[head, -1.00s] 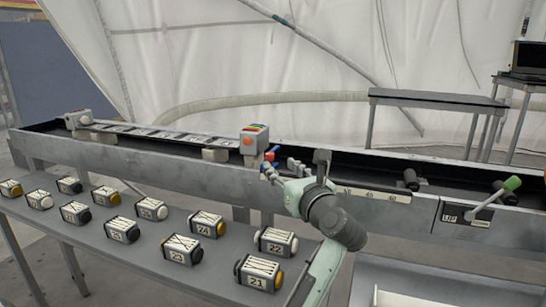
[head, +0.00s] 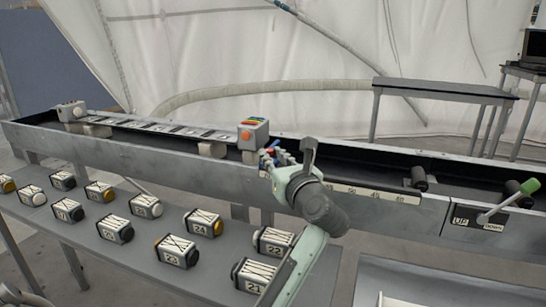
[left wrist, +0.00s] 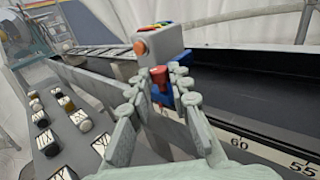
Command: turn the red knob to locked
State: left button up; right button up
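The red knob (left wrist: 160,76) is small and sits with blue parts on the near side of a grey box (head: 254,133) that stands on the long trough's edge. In the head view the knob is mostly hidden by my gripper. My left gripper (head: 272,158) is at the front of this box. In the left wrist view its two fingers (left wrist: 161,82) are apart, one on each side of the red and blue parts. I cannot tell whether they touch the knob. My right gripper is in neither view.
The trough (head: 130,152) runs across the view, with a green-tipped lever (head: 528,186) at right. Several numbered blocks stand on a lower table (head: 135,262) in front.

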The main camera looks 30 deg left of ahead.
pick_arm(q)
grip_shut()
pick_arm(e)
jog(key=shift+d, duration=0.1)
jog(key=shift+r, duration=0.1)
pick_arm(q)
jog(key=shift+s+a+m+t+h, duration=0.1)
jog(key=shift+m+t+h, duration=0.3)
jog(key=shift+t, duration=0.1)
jog(key=shift+s+a+m+t+h+p, duration=0.15)
jog(key=shift+a+m+t+h, duration=0.1)
jog(key=shift+m+t+h, duration=1.45)
jog(key=shift+s+a+m+t+h+p, duration=0.1)
jog(key=shift+a+m+t+h, duration=0.3)
jog(key=shift+m+h, duration=1.45)
jog(key=shift+s+a+m+t+h+p, duration=0.15)
jog(key=shift+m+t+h, duration=0.95)
jog(key=shift+h, duration=1.45)
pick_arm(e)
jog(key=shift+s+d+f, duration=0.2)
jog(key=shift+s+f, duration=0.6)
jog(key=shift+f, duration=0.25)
pick_arm(q)
jog(key=shift+a+m+h, duration=0.1)
jog(key=shift+m+h, duration=0.25)
jog(key=shift+h, duration=0.35)
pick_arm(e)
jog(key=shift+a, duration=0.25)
pick_arm(q)
jog(key=shift+r, duration=0.1)
